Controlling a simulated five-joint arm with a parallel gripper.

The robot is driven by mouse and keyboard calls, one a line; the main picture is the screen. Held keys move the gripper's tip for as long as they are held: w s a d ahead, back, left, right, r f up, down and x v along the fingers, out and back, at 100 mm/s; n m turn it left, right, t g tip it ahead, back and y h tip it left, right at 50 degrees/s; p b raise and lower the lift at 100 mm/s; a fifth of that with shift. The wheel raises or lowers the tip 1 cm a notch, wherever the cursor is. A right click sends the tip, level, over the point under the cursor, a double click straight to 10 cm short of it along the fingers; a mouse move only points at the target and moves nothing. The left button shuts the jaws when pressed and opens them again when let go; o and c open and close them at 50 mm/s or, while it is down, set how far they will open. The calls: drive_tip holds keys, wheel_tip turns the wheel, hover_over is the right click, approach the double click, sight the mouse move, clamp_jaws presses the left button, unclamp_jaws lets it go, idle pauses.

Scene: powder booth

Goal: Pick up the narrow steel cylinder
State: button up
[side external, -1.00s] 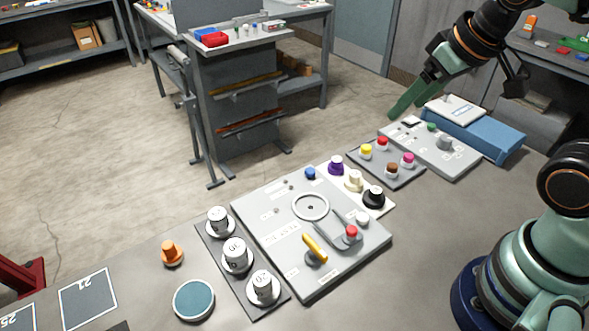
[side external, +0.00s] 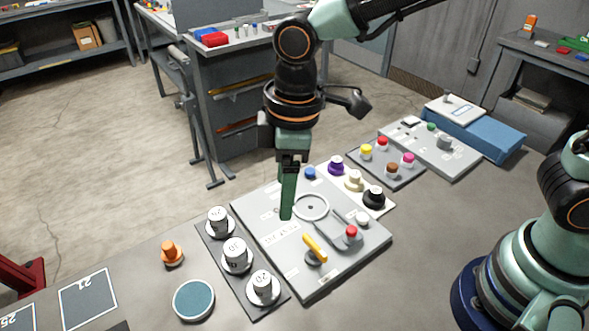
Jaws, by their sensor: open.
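The middle one looks slightly wider; I cannot tell which is the narrow steel cylinder. My gripper (side external: 286,212) points straight down over the left part of the grey panel (side external: 340,265), right of the strip. Its green fingers are seen nearly edge-on and overlap in this view. It is open, with nothing visible between the fingers, apart from all three cylinders.
The grey panel carries a ring (side external: 311,207), a yellow lever (side external: 314,247) and a red knob (side external: 351,232). Purple, cream and black knobs stand behind it. An orange peg (side external: 171,253) and a teal disc (side external: 194,300) lie left of the strip. Bare table shows at the front right.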

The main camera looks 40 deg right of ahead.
sight(263, 278)
drive_tip(key=s+a+f+n, duration=0.1)
drive_tip(key=a+f, duration=0.1)
drive_tip(key=f, duration=0.1)
drive_tip(key=s+a+f+n, duration=0.1)
drive_tip(key=a+f, duration=0.1)
drive_tip(key=f, duration=0.2)
drive_tip(key=a+f, duration=0.2)
drive_tip(key=f, duration=0.1)
drive_tip(key=shift+s+f+n+g+h, duration=0.3)
drive_tip(key=shift+s+f+n+g, duration=0.05)
drive_tip(key=shift+s+n+g, duration=0.05)
drive_tip(key=shift+a+f, duration=0.2)
drive_tip(key=shift+f, duration=1.15)
drive_tip(key=shift+a+f, duration=0.15)
drive_tip(key=shift+f, duration=1.15)
clamp_jaws()
